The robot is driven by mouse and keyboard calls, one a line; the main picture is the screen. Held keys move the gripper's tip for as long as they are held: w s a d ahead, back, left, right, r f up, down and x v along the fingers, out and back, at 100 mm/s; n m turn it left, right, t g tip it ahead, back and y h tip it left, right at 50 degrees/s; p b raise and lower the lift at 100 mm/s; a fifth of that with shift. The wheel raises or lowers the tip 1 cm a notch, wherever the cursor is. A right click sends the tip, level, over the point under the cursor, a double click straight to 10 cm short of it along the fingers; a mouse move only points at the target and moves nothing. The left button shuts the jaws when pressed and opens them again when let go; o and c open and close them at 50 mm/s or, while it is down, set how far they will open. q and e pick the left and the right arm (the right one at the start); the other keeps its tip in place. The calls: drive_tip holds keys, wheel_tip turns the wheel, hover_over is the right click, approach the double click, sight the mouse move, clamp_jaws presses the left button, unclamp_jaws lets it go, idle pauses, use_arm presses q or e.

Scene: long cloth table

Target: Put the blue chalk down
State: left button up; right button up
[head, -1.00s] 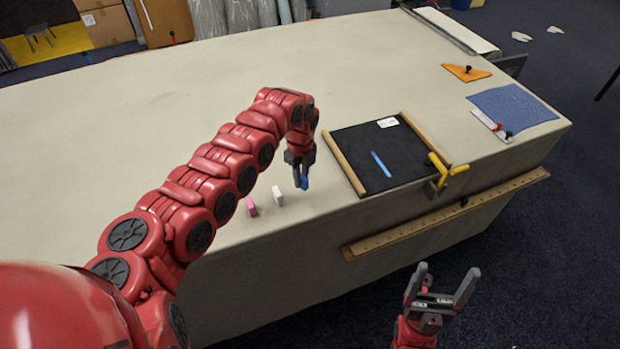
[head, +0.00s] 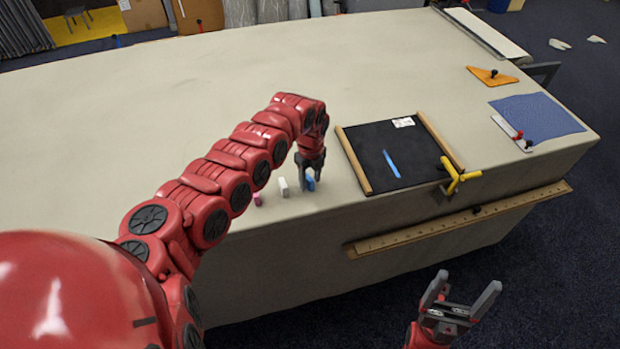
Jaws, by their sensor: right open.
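The blue chalk (head: 311,185) is a short upright stick at the front part of the table, in the head view. My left gripper (head: 310,179) points down at it, with its fingers around the chalk and shut on it. The chalk's lower end is at or very near the tabletop; I cannot tell whether it touches. A white chalk (head: 283,187) and a pink chalk (head: 257,199) stand in a row to its left. My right gripper (head: 457,299) is open and empty, in front of the table and below its top.
A black board (head: 378,143) with wooden side rails and a blue stroke lies just right of my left gripper. A yellow clamp (head: 457,176) sits at the table edge. A wooden ruler (head: 450,222) runs along the table's front. The tabletop (head: 200,100) behind is clear.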

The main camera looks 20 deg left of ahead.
sight(310, 178)
use_arm(q)
drive_tip(key=shift+a, duration=0.1)
drive_tip(key=shift+w+r, duration=0.1)
drive_tip(key=shift+r, duration=0.3)
wheel_tip(310, 178, up, 11)
drive_tip(key=b, duration=0.3)
drive_tip(key=shift+r, duration=0.15)
